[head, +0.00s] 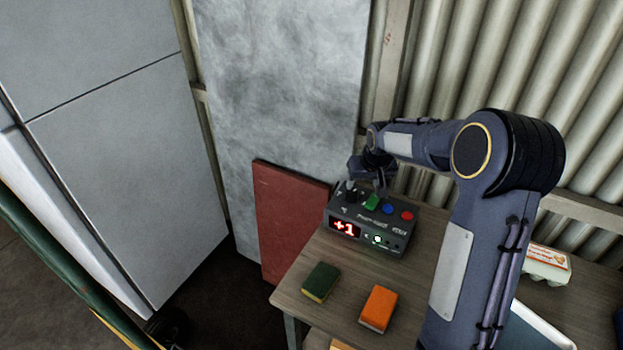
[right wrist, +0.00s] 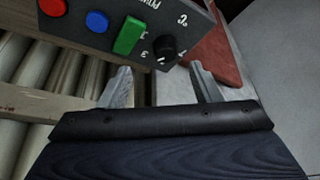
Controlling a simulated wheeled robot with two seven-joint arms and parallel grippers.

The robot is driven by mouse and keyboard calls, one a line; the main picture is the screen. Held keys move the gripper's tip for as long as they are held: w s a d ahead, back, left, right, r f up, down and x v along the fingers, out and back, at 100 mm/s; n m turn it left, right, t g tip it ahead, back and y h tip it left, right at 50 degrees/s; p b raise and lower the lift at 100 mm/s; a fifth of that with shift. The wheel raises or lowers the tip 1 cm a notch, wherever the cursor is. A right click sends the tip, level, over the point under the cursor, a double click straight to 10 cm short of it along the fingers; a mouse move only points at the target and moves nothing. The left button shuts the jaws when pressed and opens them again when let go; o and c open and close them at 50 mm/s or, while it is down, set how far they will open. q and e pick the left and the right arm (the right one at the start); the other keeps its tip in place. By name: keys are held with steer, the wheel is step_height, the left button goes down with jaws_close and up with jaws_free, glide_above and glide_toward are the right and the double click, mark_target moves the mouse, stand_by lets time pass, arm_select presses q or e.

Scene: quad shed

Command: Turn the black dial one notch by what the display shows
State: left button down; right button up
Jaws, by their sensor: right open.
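A dark control box (head: 392,240) stands on the wooden table, and its lit red display (head: 344,229) reads "+1". The small black dial (head: 351,196) sits at the left end of the box's top; it also shows in the right wrist view (right wrist: 166,48) with a pale pointer mark. A green block-shaped control (right wrist: 129,36) is beside the dial. My right gripper (right wrist: 160,74) is open and empty, its two fingers apart. In the wrist picture the dial appears just beyond the gap between the fingertips, not gripped. My left gripper is not in view.
A blue button (head: 388,209) and a red button (head: 407,216) are on the same box. A green sponge (head: 320,281) and an orange sponge (head: 379,308) lie on the table in front. An egg carton (head: 547,264) is at the right. A red board (head: 285,220) leans behind.

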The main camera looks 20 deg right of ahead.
mark_target(352, 192)
steer(key=x, duration=0.2)
steer(key=w+p+x, duration=0.1)
steer(key=x, duration=0.5)
steer(key=shift+w+a+r, duration=0.2)
steer(key=shift+w+a, duration=0.05)
steer(key=shift+w, duration=0.2)
steer(key=shift+x, duration=0.75)
steer(key=c, duration=1)
steer(key=shift+n, duration=0.3)
